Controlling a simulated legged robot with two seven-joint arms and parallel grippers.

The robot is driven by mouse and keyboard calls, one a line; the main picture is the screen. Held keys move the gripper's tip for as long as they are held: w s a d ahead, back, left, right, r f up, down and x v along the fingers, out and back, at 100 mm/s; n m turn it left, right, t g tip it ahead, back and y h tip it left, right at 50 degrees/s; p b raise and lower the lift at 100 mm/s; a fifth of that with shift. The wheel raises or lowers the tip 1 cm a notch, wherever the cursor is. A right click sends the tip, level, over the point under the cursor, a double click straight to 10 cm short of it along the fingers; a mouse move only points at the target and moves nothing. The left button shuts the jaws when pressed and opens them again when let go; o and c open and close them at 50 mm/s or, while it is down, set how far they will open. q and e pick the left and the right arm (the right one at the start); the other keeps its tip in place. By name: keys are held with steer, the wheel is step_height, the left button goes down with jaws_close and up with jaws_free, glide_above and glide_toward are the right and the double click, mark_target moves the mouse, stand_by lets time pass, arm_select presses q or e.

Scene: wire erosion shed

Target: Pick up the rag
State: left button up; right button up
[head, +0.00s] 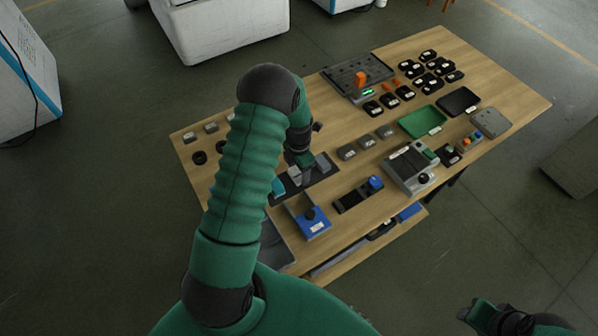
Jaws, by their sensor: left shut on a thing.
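My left gripper (304,164) points down over the dark tray (325,175) near the middle of the table's front half. It is shut on a small grey piece that looks like the rag (308,178), mostly hidden by the fingers; whether it touches the tray I cannot tell. Grey blocks (323,163) and a teal item (278,188) lie close by on the tray. My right gripper (482,312) is low at the right, away from the table, its jaws unclear.
The wooden table (245,130) is crowded. A blue box (313,222), a black-and-blue device (358,194) and a grey machine (411,168) stand along the near side. A green tray (421,121) and several black bins lie farther right. My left arm hides part of the table's left half.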

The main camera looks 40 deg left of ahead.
mark_target(300, 173)
arm_select(q)
steer(key=shift+w+d+r, duration=0.1)
steer(key=shift+r, duration=0.35)
step_height(300, 173, up, 2)
steer(key=shift+d+r, duration=0.1)
steer(key=shift+r, duration=0.1)
steer(key=d, duration=0.5)
steer(key=d+r+b, duration=0.1)
steer(key=d, duration=1)
steer(key=shift+w+d+r, duration=0.1)
steer(key=shift+w+r, duration=0.2)
steer(key=shift+w, duration=0.05)
